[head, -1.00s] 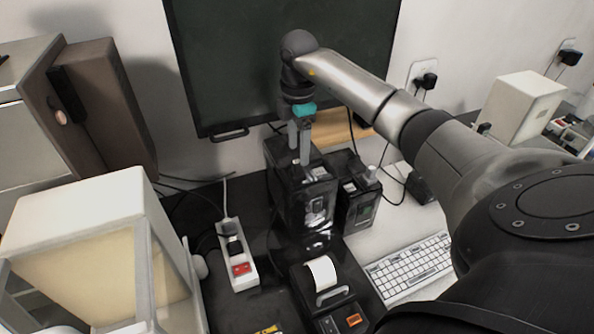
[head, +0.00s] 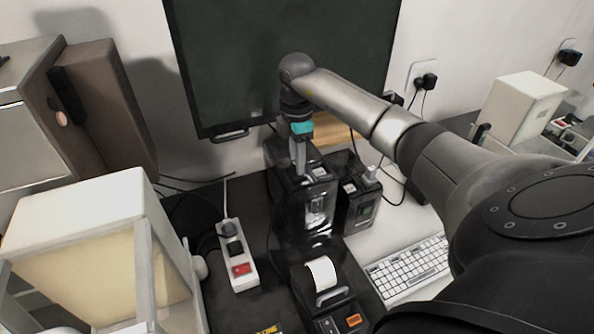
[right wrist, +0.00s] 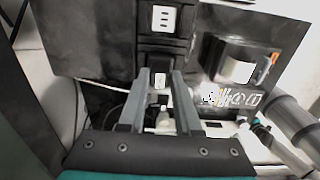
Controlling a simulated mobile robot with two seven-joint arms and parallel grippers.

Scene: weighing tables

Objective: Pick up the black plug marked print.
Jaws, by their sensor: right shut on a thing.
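In the head view the machine and the fingers hide this plug. My left gripper is not in view.
A white power strip (head: 243,273) with a red switch lies left of the black machine (head: 318,205). A paper-roll printer (head: 325,292) stands in front, a keyboard (head: 408,270) to the right. A dark screen (head: 285,60) rises behind. Cables run around the machines.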

